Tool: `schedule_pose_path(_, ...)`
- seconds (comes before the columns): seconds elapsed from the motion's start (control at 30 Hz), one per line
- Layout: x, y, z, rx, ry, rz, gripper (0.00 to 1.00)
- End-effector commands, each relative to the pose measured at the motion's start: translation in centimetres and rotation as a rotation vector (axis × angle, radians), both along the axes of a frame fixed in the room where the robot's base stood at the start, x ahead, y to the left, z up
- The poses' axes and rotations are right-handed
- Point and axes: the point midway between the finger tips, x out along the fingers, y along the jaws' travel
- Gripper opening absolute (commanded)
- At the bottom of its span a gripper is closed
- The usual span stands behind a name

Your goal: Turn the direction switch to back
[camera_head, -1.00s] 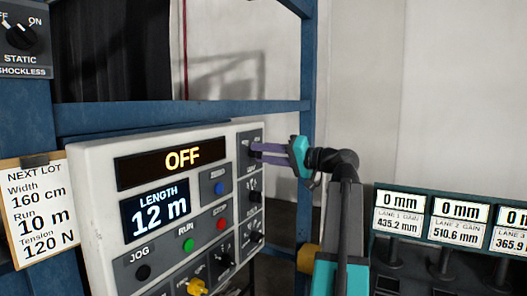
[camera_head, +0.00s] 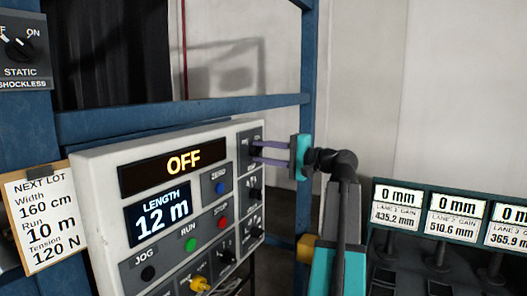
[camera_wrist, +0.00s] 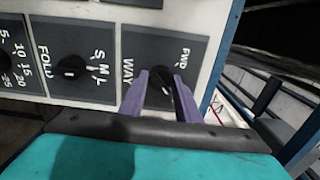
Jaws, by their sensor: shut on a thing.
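The direction switch (camera_wrist: 160,92) is a dark knob on a grey plate marked WAY, with FWD lettered beside it in the wrist view. No back label is readable there; a finger may cover it. In the head view the switch plate (camera_head: 245,138) is at the top of the control box's right column. My gripper (camera_head: 257,152) reaches it from the right, its two purple fingers one above the other. In the wrist view the fingers of my gripper (camera_wrist: 160,78) are on both sides of the knob, shut on it. The knob's exact pointing is hard to tell.
The white control box (camera_head: 95,190) shows OFF and LENGTH 12 m. A FOLD knob (camera_wrist: 70,70) sits beside the direction switch, with other knobs and buttons around. A blue frame post (camera_head: 308,100) stands behind my gripper. Lane readouts (camera_head: 455,210) stand at the right.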

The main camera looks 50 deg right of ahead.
Motion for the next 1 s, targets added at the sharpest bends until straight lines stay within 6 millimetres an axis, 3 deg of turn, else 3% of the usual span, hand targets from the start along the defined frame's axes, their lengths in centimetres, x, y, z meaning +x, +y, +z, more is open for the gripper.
schedule_pose_path(0.3,0.0,0.0,0.0,0.004,0.001,0.0,0.07)
schedule_pose_path(0.33,0.0,0.0,0.0,0.004,0.001,0.0,0.31)
schedule_pose_path(0.43,0.0,0.0,0.0,0.003,0.001,0.0,0.48)
schedule_pose_path(0.8,-0.1,-0.1,0.0,0.002,0.0,0.0,0.49)
schedule_pose_path(1.0,-1.1,-0.4,-0.1,0.001,0.0,-0.002,0.49)
